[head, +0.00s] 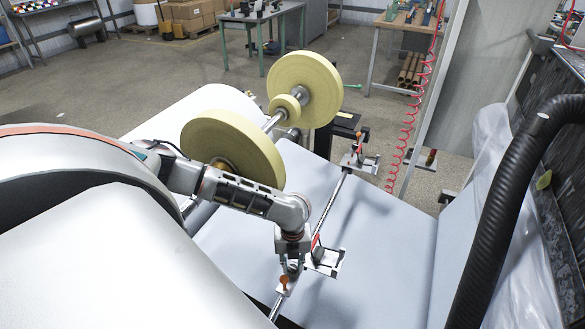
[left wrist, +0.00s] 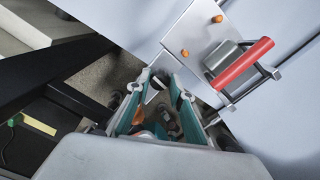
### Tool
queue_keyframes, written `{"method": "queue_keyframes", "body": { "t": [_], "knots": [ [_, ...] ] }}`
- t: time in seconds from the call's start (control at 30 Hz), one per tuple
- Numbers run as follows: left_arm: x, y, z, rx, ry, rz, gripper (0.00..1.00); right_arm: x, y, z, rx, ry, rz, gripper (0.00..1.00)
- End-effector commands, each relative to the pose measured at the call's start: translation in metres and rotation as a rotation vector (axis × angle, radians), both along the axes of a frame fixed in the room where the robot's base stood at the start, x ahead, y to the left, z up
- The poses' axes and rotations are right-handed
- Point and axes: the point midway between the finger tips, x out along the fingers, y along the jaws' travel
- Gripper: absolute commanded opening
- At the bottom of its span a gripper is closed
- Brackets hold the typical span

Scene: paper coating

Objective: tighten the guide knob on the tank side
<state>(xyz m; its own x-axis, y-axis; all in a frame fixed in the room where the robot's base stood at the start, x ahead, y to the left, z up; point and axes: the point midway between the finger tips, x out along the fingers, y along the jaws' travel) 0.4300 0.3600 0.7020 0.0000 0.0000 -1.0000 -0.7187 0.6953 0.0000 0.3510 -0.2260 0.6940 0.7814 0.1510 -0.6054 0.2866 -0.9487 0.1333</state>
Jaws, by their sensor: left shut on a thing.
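My left gripper (head: 291,264) reaches down over the near end of a steel guide rod (head: 335,200) above the pale web. It is shut on the small orange-brown guide knob (head: 284,281) at the near clamp. In the left wrist view my left gripper (left wrist: 163,85) has its teal fingers on both sides of the knob, which is mostly hidden between them. A metal bracket with a red handle (left wrist: 243,63) stands right beside the fingers. A second, similar knob (head: 362,135) is at the far end of the rod. My right gripper is not in view.
Two large cream rolls (head: 305,88) sit on a shaft behind my arm. A black corrugated hose (head: 500,215) curves along the right. A red coiled air line (head: 410,120) hangs behind the rod. The pale web (head: 385,255) right of the rod is clear.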

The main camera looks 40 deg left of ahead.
Motion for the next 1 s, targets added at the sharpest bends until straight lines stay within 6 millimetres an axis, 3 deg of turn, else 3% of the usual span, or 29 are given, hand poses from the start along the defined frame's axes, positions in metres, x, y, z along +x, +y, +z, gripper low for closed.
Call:
{"method": "queue_keyframes", "body": {
  "t": [0.53,0.57,0.6,1.0],
  "knots": [
    [0.0000,-0.0016,0.0005,-0.003,0.000,-0.028,0.00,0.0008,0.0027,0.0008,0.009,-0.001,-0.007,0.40],
    [0.0000,-0.0016,0.0005,-0.003,0.000,-0.028,0.24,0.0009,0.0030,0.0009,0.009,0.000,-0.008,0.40],
    [0.0000,-0.0016,0.0005,-0.003,0.000,-0.028,0.29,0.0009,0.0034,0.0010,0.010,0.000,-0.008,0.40],
    [-0.0001,-0.0004,0.0001,-0.001,0.001,-0.028,0.29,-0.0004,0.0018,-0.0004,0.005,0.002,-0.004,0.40]
  ]
}}
